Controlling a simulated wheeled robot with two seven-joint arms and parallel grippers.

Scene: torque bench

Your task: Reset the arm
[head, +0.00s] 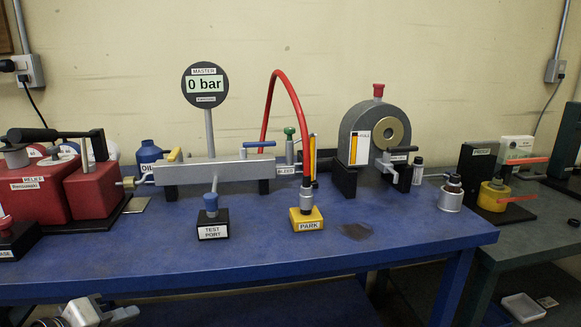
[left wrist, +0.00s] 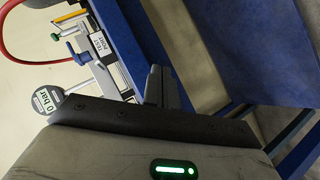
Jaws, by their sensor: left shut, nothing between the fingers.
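My left gripper (head: 128,313) shows at the bottom left edge of the head view, below and in front of the blue bench (head: 290,265). Its fingers are together and empty, apart from everything on the bench. In the left wrist view its fingers (left wrist: 161,72) point toward the bench edge, with nothing between them. Most of my left arm is cut off by the frame. My right gripper is in neither view.
On the bench stand a red RELIEF unit (head: 95,192), a manifold (head: 212,172) under a gauge (head: 205,85) reading 0 bar, a TEST PORT block (head: 213,228), a yellow PARK block (head: 306,219) with a red hose (head: 292,85), and a grey drum (head: 360,125). The bench front is clear.

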